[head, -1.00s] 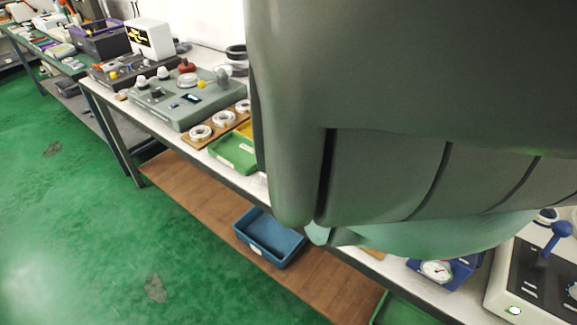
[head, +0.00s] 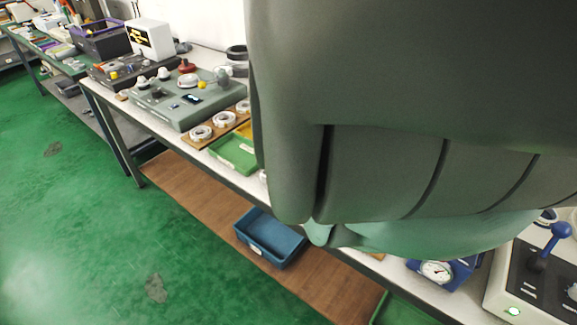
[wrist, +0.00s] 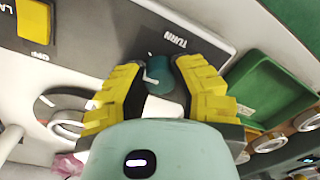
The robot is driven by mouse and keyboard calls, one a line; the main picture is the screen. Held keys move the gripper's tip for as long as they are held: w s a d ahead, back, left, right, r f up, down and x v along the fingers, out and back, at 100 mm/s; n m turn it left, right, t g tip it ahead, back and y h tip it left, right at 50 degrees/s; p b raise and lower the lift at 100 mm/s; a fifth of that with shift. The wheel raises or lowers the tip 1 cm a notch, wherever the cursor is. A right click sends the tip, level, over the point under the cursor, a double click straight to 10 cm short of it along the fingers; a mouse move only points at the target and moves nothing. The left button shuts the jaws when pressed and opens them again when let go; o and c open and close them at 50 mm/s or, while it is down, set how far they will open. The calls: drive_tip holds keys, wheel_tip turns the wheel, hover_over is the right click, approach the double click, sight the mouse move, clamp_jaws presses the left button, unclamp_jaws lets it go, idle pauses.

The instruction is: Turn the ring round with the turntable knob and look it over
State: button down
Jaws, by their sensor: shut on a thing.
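In the wrist view, my gripper (wrist: 158,90) has its yellow-padded fingers on either side of a dark teal knob (wrist: 160,72) with a pale pointer line. It is shut on this knob, beside the printed word TURN on a grey panel. To the left, a dark round turntable (wrist: 47,103) shows partly, with a pale ring-shaped part (wrist: 68,128) near it; my finger hides some of this area. I cannot tell how the ring is turned. In the head view my own arm hides the gripper and the knob.
A yellow switch (wrist: 37,18) marked OFF is at the wrist view's upper left. A green tray (wrist: 262,85) and several rings (wrist: 305,120) are at right. In the head view, a blue-framed dial gauge (head: 436,270) and a lever machine (head: 525,285) stand at right.

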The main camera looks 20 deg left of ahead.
idle(0.3)
drive_tip(key=c, duration=0.7)
unclamp_jaws()
drive_tip(key=shift+r, duration=0.15)
drive_tip(key=shift+r, duration=0.45)
drive_tip(key=shift+d+r, duration=0.15)
drive_tip(key=shift+r, duration=3)
